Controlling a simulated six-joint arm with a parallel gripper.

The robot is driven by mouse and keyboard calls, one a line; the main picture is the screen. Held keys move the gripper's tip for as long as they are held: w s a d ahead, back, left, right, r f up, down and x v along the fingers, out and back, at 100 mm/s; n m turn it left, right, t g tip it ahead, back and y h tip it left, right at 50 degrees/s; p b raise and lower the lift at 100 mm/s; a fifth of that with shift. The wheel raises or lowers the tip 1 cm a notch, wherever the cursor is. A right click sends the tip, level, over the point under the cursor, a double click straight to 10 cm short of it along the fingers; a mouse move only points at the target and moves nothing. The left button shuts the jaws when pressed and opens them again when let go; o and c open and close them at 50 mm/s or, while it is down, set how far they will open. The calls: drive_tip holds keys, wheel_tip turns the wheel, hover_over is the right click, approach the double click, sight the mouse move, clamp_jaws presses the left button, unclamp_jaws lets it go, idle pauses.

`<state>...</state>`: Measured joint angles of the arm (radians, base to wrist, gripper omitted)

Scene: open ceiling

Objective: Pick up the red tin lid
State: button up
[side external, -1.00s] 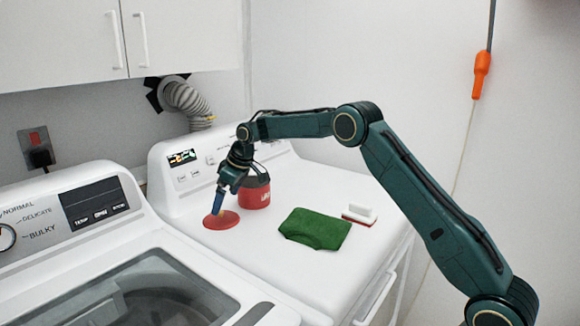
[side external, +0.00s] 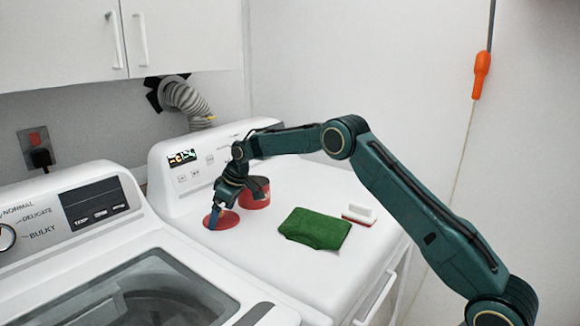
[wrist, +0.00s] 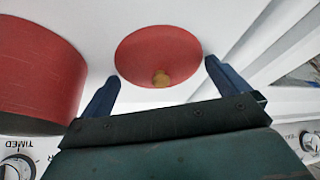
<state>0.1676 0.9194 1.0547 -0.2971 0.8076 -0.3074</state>
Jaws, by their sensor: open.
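The red tin lid (side external: 229,221) lies flat on top of the white dryer, near its control panel. In the wrist view the lid (wrist: 150,45) is a red disc with a small tan knob, ahead of and between my two blue fingertips. My gripper (side external: 214,219) points down over the lid and covers part of it in the side view. In the wrist view my gripper (wrist: 160,72) is open, with nothing held. The side view does not show clearly whether the fingertips touch the lid or dryer top.
A red tin (side external: 256,196) stands close behind the lid; it fills the left of the wrist view (wrist: 35,70). A folded green cloth (side external: 315,229) and a red-and-white brush (side external: 359,214) lie to the right. A washer (side external: 60,225) stands at left.

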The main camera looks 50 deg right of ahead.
drive_tip(key=c, duration=1.3)
drive_tip(key=shift+s+f, duration=0.1)
drive_tip(key=shift+f, duration=0.05)
drive_tip(key=c, duration=0.3)
drive_tip(key=shift+f, duration=0.15)
drive_tip(key=shift+s, duration=0.1)
drive_tip(key=shift+c, duration=0.2)
clamp_jaws()
wheel_tip(320, 180, up, 11)
drive_tip(key=shift+w+f, duration=0.15)
drive_tip(key=shift+w, duration=0.05)
